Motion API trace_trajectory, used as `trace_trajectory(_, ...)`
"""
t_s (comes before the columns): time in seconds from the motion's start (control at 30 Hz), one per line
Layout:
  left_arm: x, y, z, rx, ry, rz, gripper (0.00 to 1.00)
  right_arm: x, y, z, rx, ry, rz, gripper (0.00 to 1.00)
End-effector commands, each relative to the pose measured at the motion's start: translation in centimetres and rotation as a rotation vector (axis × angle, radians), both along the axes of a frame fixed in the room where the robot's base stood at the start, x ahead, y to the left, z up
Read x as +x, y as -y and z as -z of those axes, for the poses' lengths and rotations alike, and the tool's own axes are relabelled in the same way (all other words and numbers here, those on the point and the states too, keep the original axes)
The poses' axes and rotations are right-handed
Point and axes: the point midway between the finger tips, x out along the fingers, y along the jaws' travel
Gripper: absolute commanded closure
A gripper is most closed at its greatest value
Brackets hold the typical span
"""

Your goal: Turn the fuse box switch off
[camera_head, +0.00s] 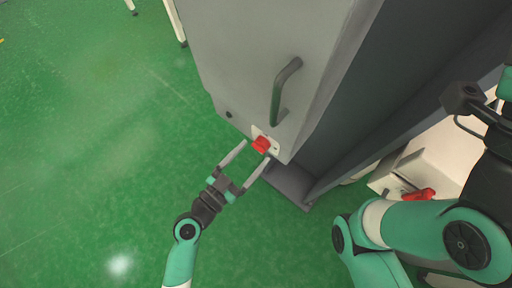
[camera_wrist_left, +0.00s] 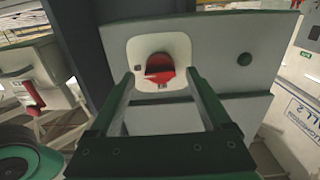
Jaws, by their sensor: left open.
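A red switch (camera_head: 261,144) sits on a white plate (camera_head: 273,149) low on the grey cabinet door. In the left wrist view the red switch (camera_wrist_left: 160,68) shows near the middle, on its white rounded plate (camera_wrist_left: 182,45). My left gripper (camera_head: 255,152) is open in front of the switch, with one finger on either side of it. The fingers also flank it in the left wrist view (camera_wrist_left: 160,78). I cannot tell whether they touch it. My right arm is at the right of the head view, and its fingers do not show.
The grey cabinet (camera_head: 270,50) has a dark bar handle (camera_head: 283,90) above the switch. A white box (camera_head: 445,155) with a red handle (camera_head: 418,194) stands to the right; it also shows in the left wrist view (camera_wrist_left: 22,65). The green floor (camera_head: 90,150) at left is clear.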

Motion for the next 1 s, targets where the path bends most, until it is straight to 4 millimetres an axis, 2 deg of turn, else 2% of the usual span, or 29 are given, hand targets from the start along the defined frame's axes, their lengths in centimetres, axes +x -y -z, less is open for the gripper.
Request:
trace_trajectory(0.1,1.3,1.1,0.0,-0.001,0.0,0.001,0.18,0.0,0.0,0.0,0.0,0.0,0.0,0.5)
trace_trajectory(0.2,1.8,1.5,0.0,-0.001,-0.001,0.001,0.18,0.0,0.0,0.0,0.0,0.0,0.0,0.5)
trace_trajectory(0.47,1.9,1.5,0.0,-0.001,-0.001,0.0,0.19,0.0,0.0,0.0,0.0,0.0,0.0,0.5)
trace_trajectory(0.9,1.9,1.5,0.0,-0.001,-0.001,0.0,0.99,0.0,0.0,0.0,0.0,0.0,0.0,0.5)
trace_trajectory(1.0,1.9,1.5,0.0,-0.001,-0.001,0.0,1.0,0.0,0.0,0.0,0.0,0.0,0.0,0.5)
